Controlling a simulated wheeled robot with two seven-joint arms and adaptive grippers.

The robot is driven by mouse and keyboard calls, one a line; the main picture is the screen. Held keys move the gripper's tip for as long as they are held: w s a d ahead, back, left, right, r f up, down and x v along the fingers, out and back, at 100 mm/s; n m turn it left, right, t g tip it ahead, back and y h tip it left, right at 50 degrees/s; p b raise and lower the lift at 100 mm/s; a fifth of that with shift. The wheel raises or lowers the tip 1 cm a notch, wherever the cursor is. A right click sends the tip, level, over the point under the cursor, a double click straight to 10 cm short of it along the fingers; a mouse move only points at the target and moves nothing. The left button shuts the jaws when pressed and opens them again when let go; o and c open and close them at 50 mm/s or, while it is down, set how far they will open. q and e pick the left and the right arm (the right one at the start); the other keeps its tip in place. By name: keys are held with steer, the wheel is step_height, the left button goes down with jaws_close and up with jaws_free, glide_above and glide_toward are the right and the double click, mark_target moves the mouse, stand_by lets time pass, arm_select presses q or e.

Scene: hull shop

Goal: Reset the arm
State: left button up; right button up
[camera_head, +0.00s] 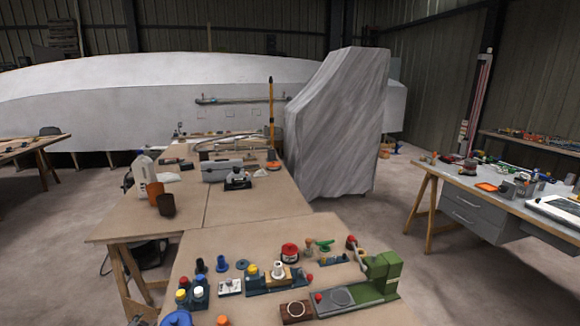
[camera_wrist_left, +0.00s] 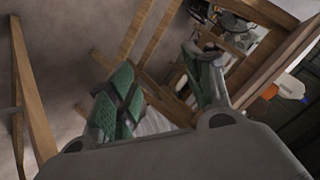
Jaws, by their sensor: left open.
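In the left wrist view my left gripper (camera_wrist_left: 163,98) is open, with its two green-padded fingers apart and nothing between them. Behind the fingers are the wooden legs and braces of a table (camera_wrist_left: 150,30) and the concrete floor. Neither of my grippers shows in the head view. My right gripper is in no view.
In the head view a near workbench (camera_head: 210,245) holds a green machine (camera_head: 375,280), a red round part (camera_head: 290,252) and several small fittings. A longer table behind carries tools. A grey-draped block (camera_head: 340,120) stands beyond. Open floor (camera_head: 385,230) lies right, before a drawer bench (camera_head: 475,210).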

arm_select(q)
steer(key=s+d+f+n+g+h, duration=0.1)
steer(key=s+d+f+g, duration=0.3)
steer(key=s+f, duration=0.85)
steer(key=s+d+f+n+g, duration=0.1)
steer(key=s+d+f, duration=0.5)
steer(key=s+f, duration=0.6)
steer(key=s+d+f+g, duration=0.1)
steer(key=s+d, duration=0.3)
steer(key=s, duration=0.6)
steer(key=s+d+f+g+h, duration=0.1)
steer(key=s+d+f, duration=0.3)
steer(key=s, duration=0.7)
steer(key=s+d+f+g, duration=0.1)
steer(key=s+d+f, duration=0.2)
steer(key=s, duration=0.8)
steer(key=shift+s+d+f+n+g+h, duration=0.2)
steer(key=shift+d+n+g+h, duration=0.15)
steer(key=shift+d, duration=0.9)
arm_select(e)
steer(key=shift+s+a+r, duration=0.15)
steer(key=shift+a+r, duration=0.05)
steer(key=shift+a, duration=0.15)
